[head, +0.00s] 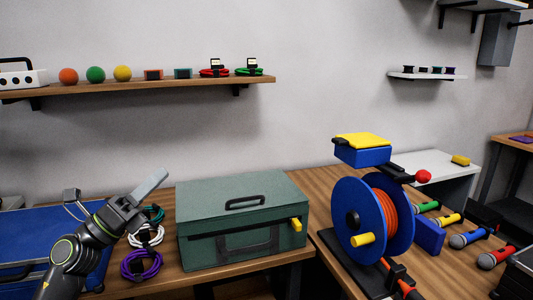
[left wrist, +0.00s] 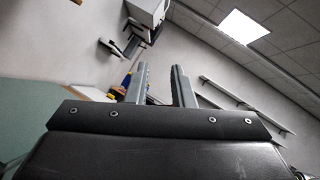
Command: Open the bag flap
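The bag is a green box-shaped case (head: 215,225) on the wooden table in the head view. It has a black handle on top, a dark handle shape on its front and a yellow tab (head: 296,225) at the front right. Its top flap (head: 205,196) lies flat and closed. My left gripper (head: 158,180) is just left of the bag, above the coiled cables, pointing up and right. In the left wrist view its two fingers (left wrist: 159,69) stand apart with nothing between them. My right gripper is not seen.
Teal, white and purple cable coils (head: 141,264) lie left of the bag. A blue case (head: 35,248) is farther left. A blue reel (head: 358,200) with orange cable stands to the right, with several microphones (head: 466,239) beyond. A wooden shelf (head: 130,86) hangs above.

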